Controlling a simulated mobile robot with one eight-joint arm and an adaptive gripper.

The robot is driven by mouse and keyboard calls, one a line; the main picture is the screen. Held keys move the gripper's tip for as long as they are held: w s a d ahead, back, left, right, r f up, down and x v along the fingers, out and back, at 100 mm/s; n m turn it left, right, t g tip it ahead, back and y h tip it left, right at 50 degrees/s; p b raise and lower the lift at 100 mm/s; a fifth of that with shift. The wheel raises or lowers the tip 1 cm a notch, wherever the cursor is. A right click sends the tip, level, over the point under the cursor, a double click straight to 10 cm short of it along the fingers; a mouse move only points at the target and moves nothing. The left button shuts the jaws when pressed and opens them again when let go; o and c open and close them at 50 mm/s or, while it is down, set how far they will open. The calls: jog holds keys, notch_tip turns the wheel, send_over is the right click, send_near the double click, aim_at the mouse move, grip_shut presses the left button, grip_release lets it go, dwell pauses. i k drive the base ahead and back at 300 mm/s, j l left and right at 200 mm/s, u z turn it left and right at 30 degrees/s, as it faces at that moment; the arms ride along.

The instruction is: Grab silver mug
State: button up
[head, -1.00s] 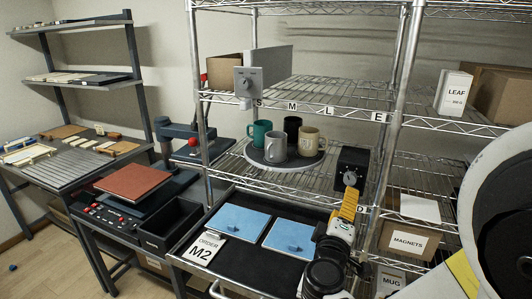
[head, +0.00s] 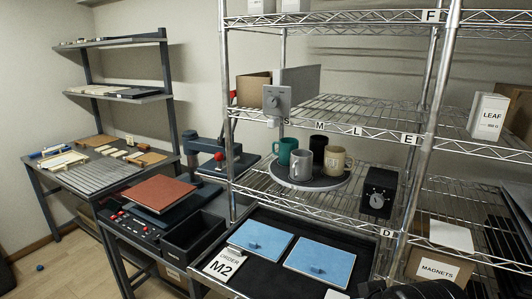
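The silver mug (head: 300,168) stands upright at the front of a round grey turntable (head: 310,184) on the middle wire shelf. A teal mug (head: 286,150) stands behind it to the left. A black mug (head: 319,145) is at the back and partly hidden, and a beige mug (head: 337,161) with a dark mark is to the right. No gripper fingers show in the head view. Only a dark part that looks like my arm cuts into the bottom edge, well below the mugs.
A black control box with a dial (head: 377,191) stands right of the turntable. A grey dial unit (head: 277,101) hangs at the shelf edge above. Below are two blue panels (head: 261,244) on a black tray and an M2 order card (head: 223,265). Shelf posts flank the mugs.

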aim_at(301, 161)
jog(key=i+j, duration=0.8)
